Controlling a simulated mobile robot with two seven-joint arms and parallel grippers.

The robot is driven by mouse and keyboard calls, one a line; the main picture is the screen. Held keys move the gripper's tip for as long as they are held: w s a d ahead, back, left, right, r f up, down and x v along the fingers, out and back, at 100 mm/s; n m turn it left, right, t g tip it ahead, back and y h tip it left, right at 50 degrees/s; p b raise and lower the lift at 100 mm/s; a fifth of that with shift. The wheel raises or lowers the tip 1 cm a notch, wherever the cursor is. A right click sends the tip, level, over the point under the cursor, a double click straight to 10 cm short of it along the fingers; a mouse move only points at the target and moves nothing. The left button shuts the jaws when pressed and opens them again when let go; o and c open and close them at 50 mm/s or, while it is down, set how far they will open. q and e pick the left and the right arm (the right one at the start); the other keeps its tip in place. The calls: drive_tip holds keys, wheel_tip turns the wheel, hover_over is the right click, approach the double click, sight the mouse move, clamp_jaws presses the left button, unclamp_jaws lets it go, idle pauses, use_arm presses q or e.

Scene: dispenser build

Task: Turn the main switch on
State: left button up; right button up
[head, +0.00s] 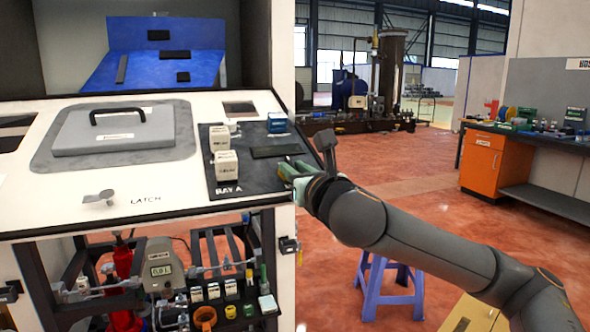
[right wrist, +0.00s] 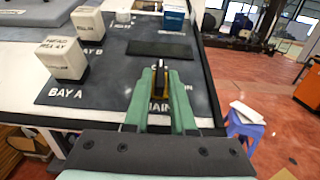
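The main switch (right wrist: 160,82) is a small dark lever with yellow at its base, near the right edge of the dark panel. A partly covered label reading "MAIN" (right wrist: 158,107) lies just in front of it. The green fingers of my right gripper (right wrist: 162,75) stand one on each side of the lever, with a narrow gap that the lever fills. In the head view my right gripper (head: 287,172) reaches the panel's right edge from the right and hides the switch. The lever's exact angle is hard to tell. My left gripper is not in view.
A handled grey lid (head: 120,135) and a latch (head: 98,198) are further left.

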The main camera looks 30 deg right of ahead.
clamp_jaws()
